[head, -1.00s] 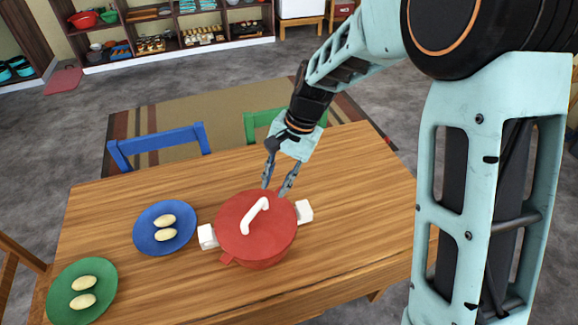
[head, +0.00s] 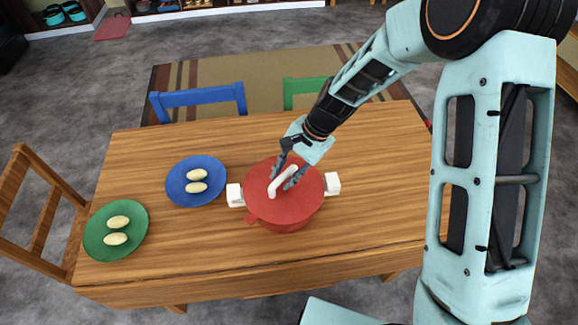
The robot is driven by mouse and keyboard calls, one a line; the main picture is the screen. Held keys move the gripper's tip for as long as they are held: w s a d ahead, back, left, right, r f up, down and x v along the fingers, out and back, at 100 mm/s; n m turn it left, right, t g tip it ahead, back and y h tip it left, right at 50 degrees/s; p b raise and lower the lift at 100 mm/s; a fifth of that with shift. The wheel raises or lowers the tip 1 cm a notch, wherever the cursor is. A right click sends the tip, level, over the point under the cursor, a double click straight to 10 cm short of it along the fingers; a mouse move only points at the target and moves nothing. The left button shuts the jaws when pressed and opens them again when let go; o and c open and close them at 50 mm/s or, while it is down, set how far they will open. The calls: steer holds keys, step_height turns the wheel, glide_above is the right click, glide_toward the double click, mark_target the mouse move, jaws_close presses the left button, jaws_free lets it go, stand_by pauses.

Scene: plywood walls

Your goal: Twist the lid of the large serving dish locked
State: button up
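The large serving dish is a red pot (head: 285,224) with white side handles, standing on the wooden table in the head view. Its red lid (head: 309,190) sits on top and has a white bar handle (head: 274,188). My gripper (head: 284,181) is over the lid, with its two fingers apart, one on each side of the lid's handle. I cannot tell whether the fingers touch the handle. A small red tab sticks out at the dish's lower left.
A blue plate (head: 181,203) and a green plate (head: 92,240), each with two pale oval pieces, lie left of the dish. The table (head: 390,180) is clear to the right. Blue (head: 200,98), green (head: 300,86) and wooden (head: 42,196) chairs stand around it.

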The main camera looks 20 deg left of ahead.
steer(key=shift+f, duration=0.15)
steer(key=shift+c, duration=0.2)
jaws_close()
steer(key=shift+m+t+b, duration=0.4)
steer(key=shift+m+t, duration=0.2)
steer(key=shift+m, duration=0.8)
steer(key=shift+f+m+y, duration=0.1)
steer(key=shift+m+y, duration=0.2)
steer(key=shift+m, duration=0.3)
steer(key=shift+m+t+b, duration=0.35)
steer(key=shift+m+t, duration=0.25)
steer(key=shift+m, duration=0.2)
